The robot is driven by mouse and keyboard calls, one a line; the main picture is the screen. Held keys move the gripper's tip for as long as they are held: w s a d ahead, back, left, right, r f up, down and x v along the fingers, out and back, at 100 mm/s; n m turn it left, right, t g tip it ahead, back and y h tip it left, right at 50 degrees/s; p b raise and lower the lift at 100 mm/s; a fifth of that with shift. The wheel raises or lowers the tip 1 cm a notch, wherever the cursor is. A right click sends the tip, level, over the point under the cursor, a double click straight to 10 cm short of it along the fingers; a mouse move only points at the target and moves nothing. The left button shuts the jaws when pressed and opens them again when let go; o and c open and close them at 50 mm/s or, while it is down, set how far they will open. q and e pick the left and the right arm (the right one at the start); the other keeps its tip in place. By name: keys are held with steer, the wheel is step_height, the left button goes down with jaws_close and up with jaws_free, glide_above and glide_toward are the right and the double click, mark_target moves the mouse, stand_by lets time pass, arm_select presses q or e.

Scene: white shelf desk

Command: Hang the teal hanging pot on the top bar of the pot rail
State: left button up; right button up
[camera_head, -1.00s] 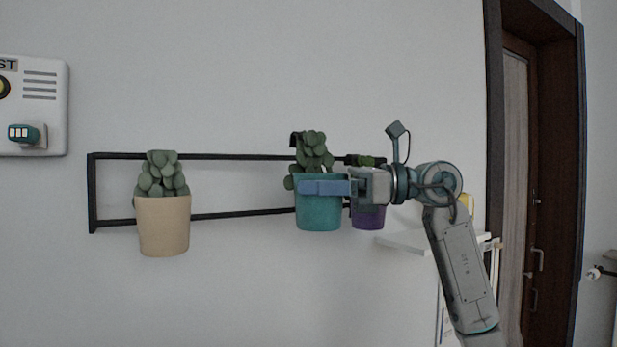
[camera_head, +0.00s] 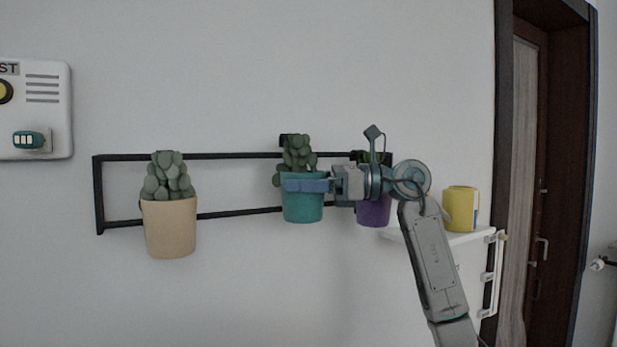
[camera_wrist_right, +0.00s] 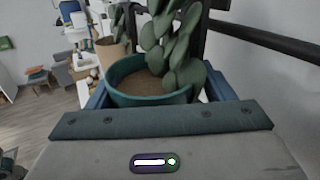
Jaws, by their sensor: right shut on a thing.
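The teal hanging pot (camera_head: 303,207) holds a green succulent and is upright in front of the pot rail (camera_head: 235,155). My right gripper (camera_head: 306,184) is shut on its sides, with a blue finger across its front. In the right wrist view the teal pot (camera_wrist_right: 150,99) sits between the blue fingers (camera_wrist_right: 158,92). The pot's dark hook (camera_head: 287,140) stands behind the plant, at and slightly above the top bar. I cannot tell whether it touches the bar. My left gripper is not in view.
A beige pot (camera_head: 170,228) hangs on the rail's left part. A purple pot (camera_head: 374,211) is at the right, partly behind my right arm. A yellow container (camera_head: 459,208) stands on a white shelf (camera_head: 455,237). The rail between beige and teal pots is clear.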

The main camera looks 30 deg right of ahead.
steer(key=shift+w+r, duration=0.15)
steer(key=shift+w, duration=0.55)
steer(key=shift+w+f, duration=0.2)
steer(key=shift+f, duration=0.25)
steer(key=shift+s+f+b, duration=0.1)
steer(key=shift+f+b, duration=0.65)
steer(key=shift+f, duration=0.2)
steer(key=o, duration=1.3)
steer(key=shift+d, duration=0.1)
